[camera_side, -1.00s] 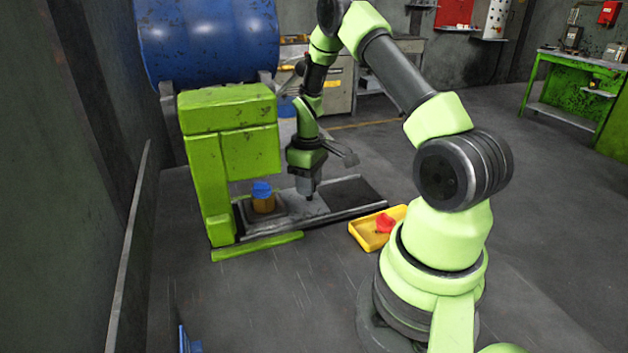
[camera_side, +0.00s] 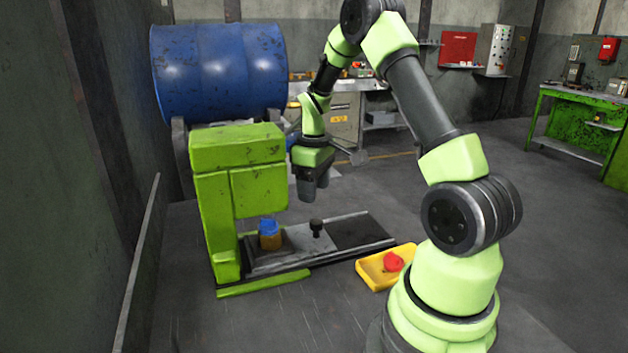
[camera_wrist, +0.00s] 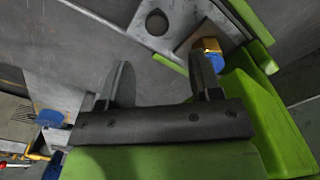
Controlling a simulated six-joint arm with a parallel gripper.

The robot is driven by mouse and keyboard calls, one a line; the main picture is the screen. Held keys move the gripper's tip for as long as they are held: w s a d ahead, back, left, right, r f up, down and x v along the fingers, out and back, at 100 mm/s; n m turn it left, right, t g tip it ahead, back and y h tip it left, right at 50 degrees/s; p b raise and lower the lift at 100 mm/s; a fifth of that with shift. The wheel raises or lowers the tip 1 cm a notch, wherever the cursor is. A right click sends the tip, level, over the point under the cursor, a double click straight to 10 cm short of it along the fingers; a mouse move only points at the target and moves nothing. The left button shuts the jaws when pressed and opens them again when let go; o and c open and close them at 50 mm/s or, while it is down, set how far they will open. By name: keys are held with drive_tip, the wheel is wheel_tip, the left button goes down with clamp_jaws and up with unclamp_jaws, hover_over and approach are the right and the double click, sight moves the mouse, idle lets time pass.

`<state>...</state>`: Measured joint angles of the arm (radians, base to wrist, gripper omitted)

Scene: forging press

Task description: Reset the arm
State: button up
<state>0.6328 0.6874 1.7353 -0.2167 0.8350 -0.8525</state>
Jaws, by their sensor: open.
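My gripper (camera_side: 312,188) hangs above the press bed, open and empty, with its fingers pointing down. In the wrist view its two fingers (camera_wrist: 160,84) stand apart with nothing between them. Below it in the side view is a black knob (camera_side: 316,227) on the grey sliding plate (camera_side: 300,238); the gripper is clear of the knob. The knob also shows in the wrist view (camera_wrist: 157,22). A brass-coloured piece with a blue top (camera_side: 270,235) stands on the plate under the green press (camera_side: 236,165). It is partly behind a finger in the wrist view (camera_wrist: 210,44).
A yellow tray (camera_side: 372,279) with a red object (camera_side: 393,261) lies right of the press, beside my base. Open floor lies in front, and a green workbench (camera_side: 582,100) is far right.

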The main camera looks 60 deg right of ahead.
drive_tip(key=shift+r, duration=0.85)
drive_tip(key=s+a+r+m+t, duration=0.1)
drive_tip(key=s+a+r+t, duration=0.1)
drive_tip(key=s+a+r, duration=0.2)
drive_tip(key=s+a+r+m+t+y, duration=0.1)
drive_tip(key=s+a+r+t, duration=0.1)
drive_tip(key=s+a+r, duration=0.2)
drive_tip(key=s+a+r+m+t+y, duration=0.1)
drive_tip(key=s+a+r+m+t, duration=0.1)
drive_tip(key=a+r, duration=0.6)
drive_tip(key=s+a+t, duration=0.1)
drive_tip(key=s+a, duration=0.1)
drive_tip(key=a, duration=0.4)
drive_tip(key=shift+s+a+r, duration=0.15)
drive_tip(key=shift+s+a, duration=0.1)
drive_tip(key=shift+s, duration=0.1)
